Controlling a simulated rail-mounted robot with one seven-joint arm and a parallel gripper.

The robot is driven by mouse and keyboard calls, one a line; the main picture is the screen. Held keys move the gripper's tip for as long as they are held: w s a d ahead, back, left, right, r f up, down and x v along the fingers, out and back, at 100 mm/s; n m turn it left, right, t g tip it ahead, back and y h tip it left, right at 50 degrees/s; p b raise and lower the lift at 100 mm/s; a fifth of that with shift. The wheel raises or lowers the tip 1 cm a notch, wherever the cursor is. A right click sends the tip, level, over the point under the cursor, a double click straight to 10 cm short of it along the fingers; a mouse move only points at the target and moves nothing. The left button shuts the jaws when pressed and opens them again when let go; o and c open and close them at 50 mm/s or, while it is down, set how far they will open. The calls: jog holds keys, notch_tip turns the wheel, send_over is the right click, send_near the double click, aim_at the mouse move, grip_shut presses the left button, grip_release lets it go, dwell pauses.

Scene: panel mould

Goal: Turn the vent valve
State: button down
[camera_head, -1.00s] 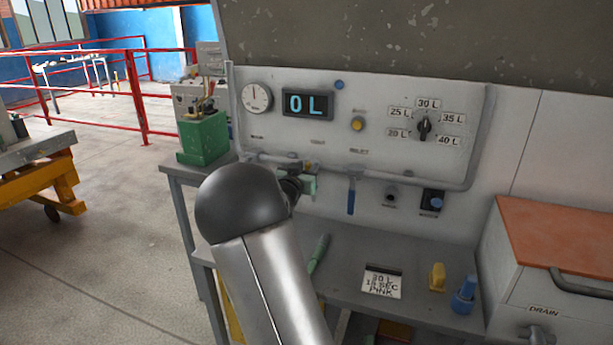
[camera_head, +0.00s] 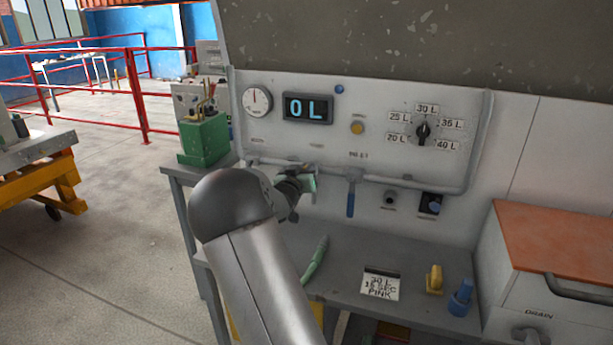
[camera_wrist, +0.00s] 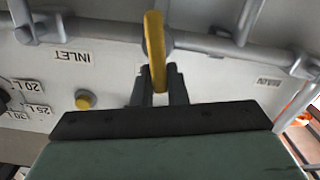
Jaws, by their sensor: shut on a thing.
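A yellow lever handle (camera_wrist: 155,45) stands out from the pipe in the wrist view, between the labels on the panel. I take it for the vent valve; its own label is not readable. My gripper (camera_wrist: 158,84) is shut on the handle, one dark finger on each side of its lower end. In the head view my gripper (camera_head: 306,186) is at the panel's pipe, left of the blue-handled valve (camera_head: 351,195). My arm and gripper hide the yellow handle there.
A pipe (camera_head: 420,186) runs along the panel's lower edge. The display (camera_head: 307,108) reads 0 L. A shelf below holds a green tool (camera_head: 316,262), a note card (camera_head: 380,284), a yellow piece (camera_head: 434,279) and a blue piece (camera_head: 461,297). A green box (camera_head: 204,140) stands left.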

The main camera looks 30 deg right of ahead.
jog(key=shift+n, duration=0.3)
jog(key=shift+w, duration=0.1)
jog(key=shift+w+a+r+n+p, duration=0.15)
jog(key=shift+n+p, duration=0.55)
jog(key=shift+p, duration=0.35)
jog(key=shift+w+a+f+n+p, duration=0.1)
jog(key=shift+f+n+p, duration=0.1)
jog(key=shift+n+p, duration=0.65)
jog(key=shift+f+n, duration=0.2)
jog(key=shift+n, duration=0.05)
